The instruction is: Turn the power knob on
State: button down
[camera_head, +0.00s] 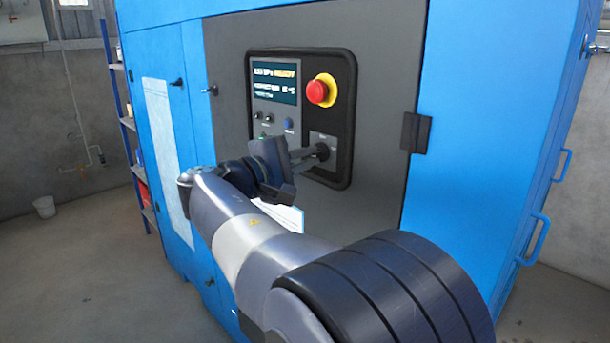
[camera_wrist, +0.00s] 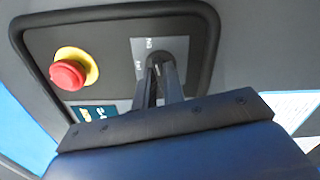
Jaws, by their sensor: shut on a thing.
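The power knob (camera_head: 322,151) is a small dark knob on a grey plate, low on the right of the black control panel (camera_head: 343,100). In the wrist view the knob (camera_wrist: 158,61) shows between the tips of my gripper (camera_wrist: 160,75), with markings on the plate beside it. My gripper (camera_head: 313,156) reaches the panel from the left in the head view and is shut on the knob. The fingers partly hide the knob, and its exact angle is hard to tell.
A red emergency stop button (camera_head: 317,92) on a yellow ring sits just above the knob. Small buttons (camera_head: 289,126) are to the left. A black latch (camera_head: 416,132) juts from the door at right.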

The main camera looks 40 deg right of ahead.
jog(key=shift+f+m+b, duration=0.15)
jog(key=shift+m+b, duration=1.2)
jog(key=shift+m, duration=0.05)
jog(key=c, duration=1.5)
grip_release()
jog(key=shift+a, duration=0.1)
jog(key=a, duration=1)
jog(key=shift+s+a+p, duration=0.35)
jog(key=shift+s+p, duration=0.05)
jog(key=shift+d, duration=0.1)
jog(key=d, duration=1)
jog(key=shift+w+d+b, duration=0.35)
jog(key=shift+w+b, duration=0.05)
